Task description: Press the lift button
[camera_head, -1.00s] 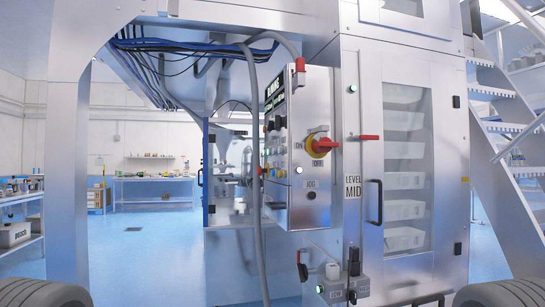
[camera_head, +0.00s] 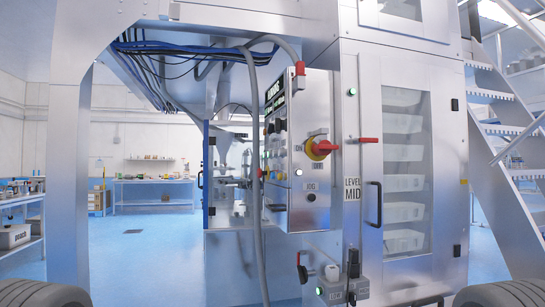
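A steel control box (camera_head: 312,165) hangs on the machine near the centre. Its left face carries several small buttons and lamps, seen at a steep angle. Its front face has a red and yellow rotary switch (camera_head: 323,148) and a black JOG button (camera_head: 311,197). A smaller grey box (camera_head: 338,289) sits low on the machine, with a lit green button (camera_head: 319,291), a black button (camera_head: 352,297) and a small label. The label is too small to read surely, so I cannot tell which button is the lift button. Neither gripper shows in view.
A cabinet door (camera_head: 405,170) with a window, white bins behind it and a black handle (camera_head: 376,204) is right of the control box. A grey hose (camera_head: 256,180) hangs before the box. Metal stairs (camera_head: 500,125) stand at right. Blue floor (camera_head: 150,265) is open at left.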

